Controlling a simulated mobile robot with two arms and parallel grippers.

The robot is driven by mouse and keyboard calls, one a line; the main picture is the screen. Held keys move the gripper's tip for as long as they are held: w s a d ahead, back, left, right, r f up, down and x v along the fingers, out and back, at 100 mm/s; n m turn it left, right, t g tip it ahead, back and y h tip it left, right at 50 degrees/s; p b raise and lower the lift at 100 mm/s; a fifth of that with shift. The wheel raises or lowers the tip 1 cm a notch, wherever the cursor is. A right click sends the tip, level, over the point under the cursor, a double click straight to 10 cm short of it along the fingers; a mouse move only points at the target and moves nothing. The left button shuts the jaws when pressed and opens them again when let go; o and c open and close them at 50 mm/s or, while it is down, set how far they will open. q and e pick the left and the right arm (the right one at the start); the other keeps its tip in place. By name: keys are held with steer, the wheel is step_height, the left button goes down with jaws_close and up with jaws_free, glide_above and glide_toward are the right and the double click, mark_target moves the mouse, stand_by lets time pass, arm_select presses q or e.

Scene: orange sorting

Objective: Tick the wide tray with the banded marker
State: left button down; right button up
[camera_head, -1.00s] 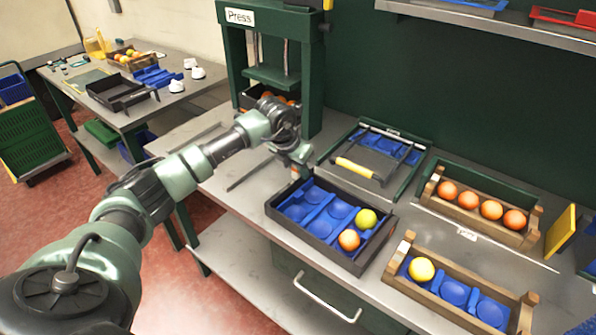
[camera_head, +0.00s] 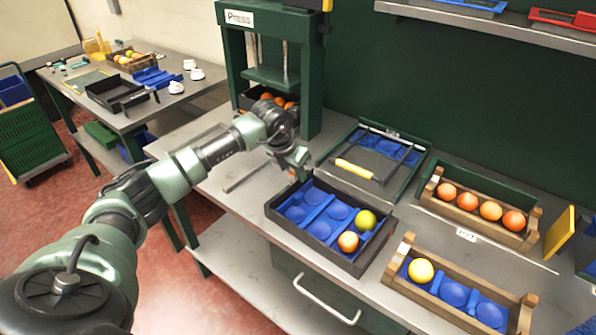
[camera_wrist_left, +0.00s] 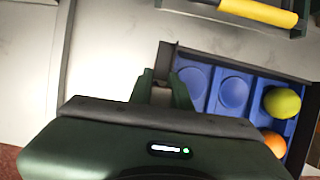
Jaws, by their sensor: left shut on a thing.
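The wide tray (camera_head: 352,262) is a dark open box with a blue insert of round cups, on the bench in front of me. A yellow-green fruit and an orange sit in cups at its right end; the other visible cups are empty. My left gripper (camera_head: 297,166) is over the tray's far left corner. In the left wrist view the gripper (camera_wrist_left: 162,88) points at the corner of the wide tray (camera_wrist_left: 172,58). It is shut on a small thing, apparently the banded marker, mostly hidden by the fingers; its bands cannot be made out. My right gripper is not in view.
A framed rack with a yellow handle (camera_head: 354,168) lies behind the tray. A wooden crate (camera_head: 480,215) with several oranges and another wooden crate (camera_head: 455,311) with one yellow fruit stand to the right. The green press (camera_head: 232,75) stands behind my arm. Bare bench lies left of the tray.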

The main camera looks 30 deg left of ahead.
arm_select(q)
steer(key=shift+r, duration=0.15)
steer(key=shift+r+p, duration=2.05)
steer(key=shift+r, duration=1.4)
steer(key=shift+f, duration=0.1)
